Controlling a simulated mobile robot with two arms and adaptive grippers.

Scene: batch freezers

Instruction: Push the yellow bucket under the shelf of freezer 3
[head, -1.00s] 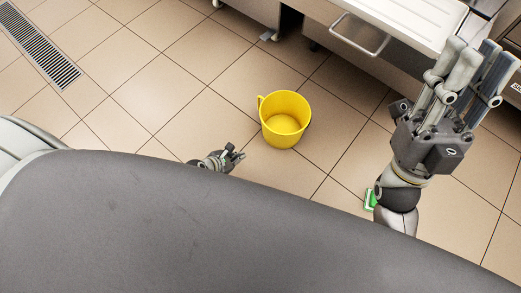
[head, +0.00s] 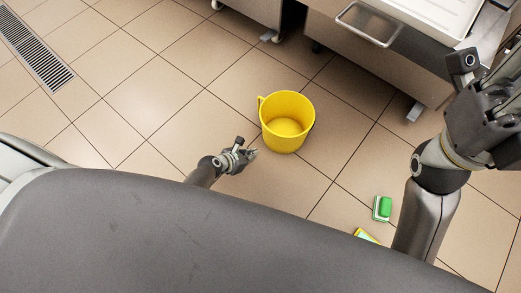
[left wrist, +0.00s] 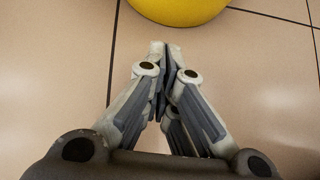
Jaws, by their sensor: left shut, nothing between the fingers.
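The yellow bucket (head: 287,122) stands upright on the tiled floor, its handle on its left side, in front of the steel freezers. Its lower edge also shows at the top of the left wrist view (left wrist: 178,10). My left gripper (head: 252,153) is low over the floor, just left of and nearer than the bucket, with a small gap between them. In the left wrist view its fingers (left wrist: 158,48) are shut with nothing between them and point at the bucket. My right gripper (head: 500,95) is at the right edge, partly cut off, its fingertips out of frame. I cannot tell which freezer is number 3.
A steel freezer unit with a shelf (head: 370,22) and a white top stands behind and right of the bucket; its feet touch the floor. A green and white object (head: 383,208) and a green and yellow one (head: 366,236) lie at the lower right. A floor drain (head: 35,50) is at upper left.

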